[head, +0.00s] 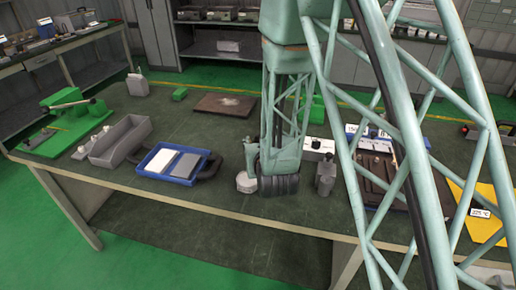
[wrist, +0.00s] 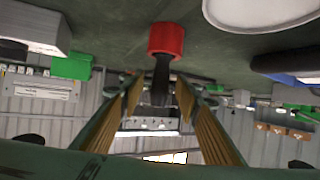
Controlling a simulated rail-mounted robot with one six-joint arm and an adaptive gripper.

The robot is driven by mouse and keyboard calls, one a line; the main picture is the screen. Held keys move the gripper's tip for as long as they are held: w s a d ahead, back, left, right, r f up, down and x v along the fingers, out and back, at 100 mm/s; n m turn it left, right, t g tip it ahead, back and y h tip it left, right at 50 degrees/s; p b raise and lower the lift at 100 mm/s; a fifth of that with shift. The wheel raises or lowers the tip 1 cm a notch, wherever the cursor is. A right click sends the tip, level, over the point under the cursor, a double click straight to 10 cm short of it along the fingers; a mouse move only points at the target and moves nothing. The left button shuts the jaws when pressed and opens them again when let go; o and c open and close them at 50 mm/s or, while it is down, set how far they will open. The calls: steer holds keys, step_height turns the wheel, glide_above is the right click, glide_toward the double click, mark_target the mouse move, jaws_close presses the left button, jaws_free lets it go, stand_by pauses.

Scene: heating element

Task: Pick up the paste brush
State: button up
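In the wrist view, a thing with a red cylindrical end (wrist: 166,40) and a dark, narrow shaft (wrist: 161,82) stands between the fingers of my gripper (wrist: 157,98). It looks like the paste brush, though I cannot see bristles. The fingers with tan ribbed pads are apart on either side of the shaft, with a gap visible on each side. In the head view my gripper (head: 278,184) is low over the front middle of the bench. It hides the brush there.
A pale round container (head: 246,182) stands just left of my gripper, and a grey cylinder (head: 325,178) stands to its right. A blue tray (head: 147,171) with pads, a grey bin (head: 122,140) and a green device (head: 75,122) lie further left. A brown plate (head: 225,104) lies behind.

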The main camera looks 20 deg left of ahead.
stand_by(0.5)
steer(key=c, duration=1)
steer(key=shift+r, duration=0.1)
steer(key=shift+r+p, duration=1.15)
steer(key=shift+r, duration=3.75)
